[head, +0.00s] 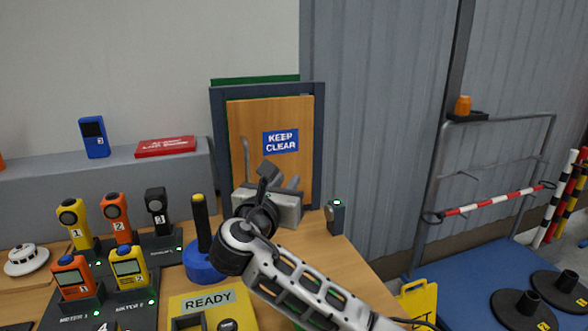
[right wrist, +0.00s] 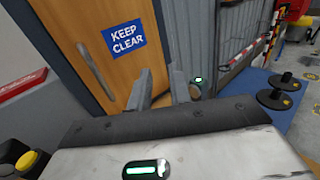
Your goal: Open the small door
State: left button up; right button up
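The small door (head: 297,180) is a brown wooden panel with a blue KEEP CLEAR sign (head: 281,141), set in a dark blue-grey frame (head: 318,140). It looks shut. A grey upright bar handle (head: 247,163) is on its left side; the handle also shows in the right wrist view (right wrist: 95,72), left of the fingers. My right gripper (head: 281,178) is in front of the lower part of the door, right of the handle. Its two fingers (right wrist: 160,88) stand apart with nothing between them. The gripper body hides the door's lower part. My left gripper is not in view.
A blue-based post (head: 201,225) with a black grip stands left of my right arm. A small grey device (head: 336,217) stands right of the door. Several meters and a yellow READY box (head: 209,300) fill the left front of the table. A grey ledge (head: 55,185) lies behind.

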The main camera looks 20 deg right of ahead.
jog(key=x, duration=0.6)
grip_shut()
jog(key=shift+c, duration=2.1)
grip_release()
jog(key=o, duration=0.4)
jog(key=b+v, duration=0.1)
jog(key=v, duration=1.5)
